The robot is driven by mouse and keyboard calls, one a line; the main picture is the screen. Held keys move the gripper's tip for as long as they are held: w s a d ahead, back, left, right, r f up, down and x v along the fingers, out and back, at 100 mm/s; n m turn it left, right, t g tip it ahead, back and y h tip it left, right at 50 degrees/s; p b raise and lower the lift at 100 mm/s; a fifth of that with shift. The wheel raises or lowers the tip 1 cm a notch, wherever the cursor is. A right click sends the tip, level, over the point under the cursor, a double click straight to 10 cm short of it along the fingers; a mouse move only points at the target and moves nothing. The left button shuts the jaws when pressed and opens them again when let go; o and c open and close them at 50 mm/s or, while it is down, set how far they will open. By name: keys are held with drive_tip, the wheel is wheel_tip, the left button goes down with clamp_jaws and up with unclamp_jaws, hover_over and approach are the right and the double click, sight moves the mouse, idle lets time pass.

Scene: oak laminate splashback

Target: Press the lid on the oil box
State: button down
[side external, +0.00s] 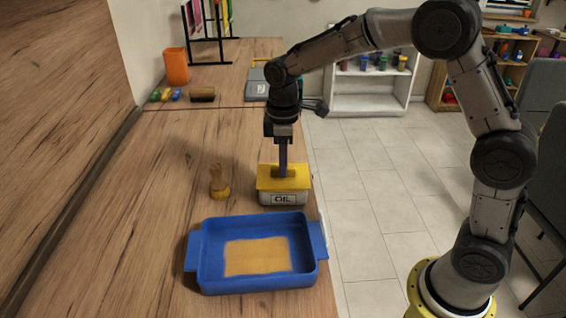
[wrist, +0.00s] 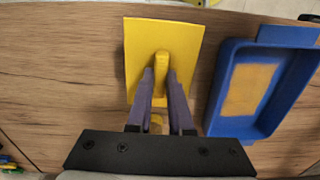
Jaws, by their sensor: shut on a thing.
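The oil box (side external: 284,198) is a pale box with an "OIL" label, standing on the wooden counter behind the blue tray. A flat yellow lid (side external: 302,183) lies over the top of the box, roughly level; I cannot tell whether it is fully seated. The lid (wrist: 184,40) also shows in the wrist view, with a raised yellow handle in its middle. My gripper (side external: 283,172) points straight down over the lid. Its purple fingers (wrist: 160,84) are shut on the handle. The wrist view hides the box under the lid.
A blue tray (side external: 208,276) with a yellow-orange patch inside stands in front of the box. A yellow-brown, knobbed object (side external: 219,183) stands left of the box. An orange cup (side external: 176,66) and small items are at the back. The left counter is clear.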

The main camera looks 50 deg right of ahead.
drive_tip(key=shift+c, duration=1.3)
unclamp_jaws()
drive_tip(key=shift+r, duration=0.15)
drive_tip(key=shift+r, duration=3.35)
clamp_jaws()
